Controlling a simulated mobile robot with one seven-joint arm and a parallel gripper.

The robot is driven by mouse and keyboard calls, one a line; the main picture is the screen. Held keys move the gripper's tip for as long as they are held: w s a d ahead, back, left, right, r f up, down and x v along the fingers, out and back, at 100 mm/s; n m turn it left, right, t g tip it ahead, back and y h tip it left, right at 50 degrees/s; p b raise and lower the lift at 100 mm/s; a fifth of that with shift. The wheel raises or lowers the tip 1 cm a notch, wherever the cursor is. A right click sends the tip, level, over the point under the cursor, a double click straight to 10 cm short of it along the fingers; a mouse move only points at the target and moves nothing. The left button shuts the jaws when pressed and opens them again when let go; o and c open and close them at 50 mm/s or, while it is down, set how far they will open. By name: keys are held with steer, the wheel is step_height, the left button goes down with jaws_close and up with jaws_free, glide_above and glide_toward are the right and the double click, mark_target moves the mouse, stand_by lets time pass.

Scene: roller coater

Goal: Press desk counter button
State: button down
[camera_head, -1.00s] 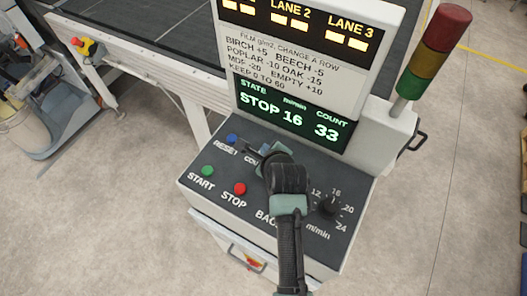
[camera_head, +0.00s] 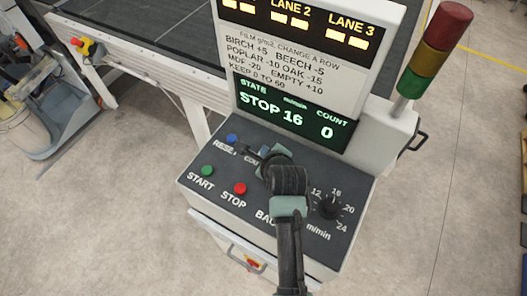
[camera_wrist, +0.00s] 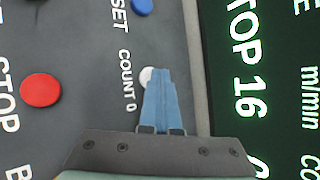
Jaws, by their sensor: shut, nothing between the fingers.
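The counter button (camera_wrist: 147,76) is a small white round button beside the label "COUNT 0" in the wrist view. My gripper (camera_wrist: 158,72) has its blue fingers shut, with the tips over the button and covering part of it. Whether the tips touch it or hover just above cannot be told. In the head view my gripper (camera_head: 252,153) is low over the sloped panel, and it and my arm hide the button and part of its label. The display (camera_head: 293,115) reads STOP, 16 and count 0.
The blue RESET button (camera_head: 232,139) lies close to the left of my gripper. The green START button (camera_head: 208,170) and red STOP button (camera_head: 240,188) are nearer the front. A speed knob (camera_head: 328,207) is at right. The upright screen housing (camera_head: 348,70) rises behind the panel.

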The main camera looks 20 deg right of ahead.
stand_by(0.3)
steer(key=shift+r+p, duration=0.8)
steer(key=shift+p, duration=0.15)
step_height(320, 180, up, 5)
steer(key=p, duration=0.5)
stand_by(0.5)
